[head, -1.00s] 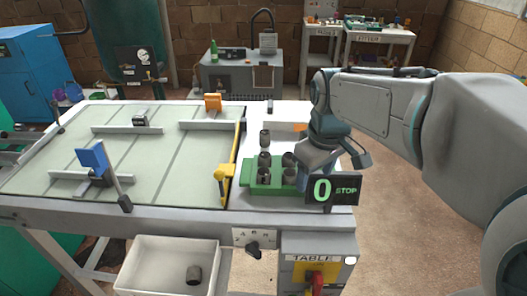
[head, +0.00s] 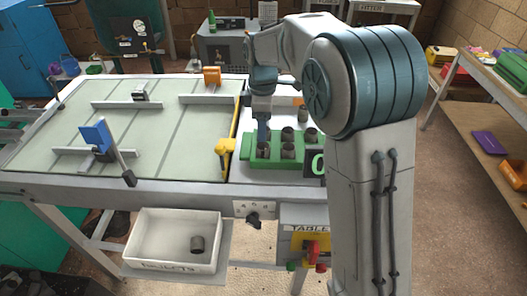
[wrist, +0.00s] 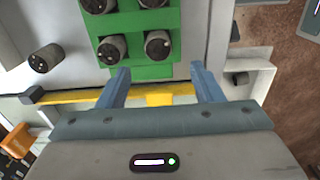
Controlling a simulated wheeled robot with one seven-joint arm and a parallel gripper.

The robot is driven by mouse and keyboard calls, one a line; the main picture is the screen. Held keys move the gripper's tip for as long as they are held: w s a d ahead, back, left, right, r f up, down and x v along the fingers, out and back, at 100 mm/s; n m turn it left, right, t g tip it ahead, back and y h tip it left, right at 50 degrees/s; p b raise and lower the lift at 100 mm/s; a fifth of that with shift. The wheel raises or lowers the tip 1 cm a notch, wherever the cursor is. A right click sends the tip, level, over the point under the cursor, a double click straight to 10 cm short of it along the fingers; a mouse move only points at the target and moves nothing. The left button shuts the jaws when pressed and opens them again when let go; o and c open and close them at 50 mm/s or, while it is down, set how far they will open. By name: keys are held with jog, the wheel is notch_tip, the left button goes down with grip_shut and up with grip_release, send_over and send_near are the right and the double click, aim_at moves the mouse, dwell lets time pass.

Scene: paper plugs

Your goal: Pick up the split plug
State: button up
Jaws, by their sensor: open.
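Several dark grey, hollow-topped plugs (wrist: 158,45) stand in a green block (wrist: 178,20), which also shows on the table in the head view (head: 268,162). One more plug (wrist: 47,58) is on the pale table beside the block, and another (head: 198,244) is in a white bin (head: 150,262). I cannot tell which plug has a split. My gripper (wrist: 162,85) is open and empty, its blue fingers spread near the block's edge in the wrist view. In the head view it comes down at the block's left side, partly hidden by my arm.
A yellow bar (head: 226,150) runs along the table beside the block. A blue clamp (head: 97,136) and an orange clamp (head: 211,76) stand on the pale green slatted bed (head: 70,130). A sign with a green digit (head: 318,166) is partly hidden by my arm.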

aim_at(263, 146)
notch_tip(263, 146, down, 8)
jog(key=shift+w+r+p, duration=0.15)
jog(key=shift+r+p, duration=0.1)
jog(key=shift+p, duration=0.45)
jog(key=c, duration=1.1)
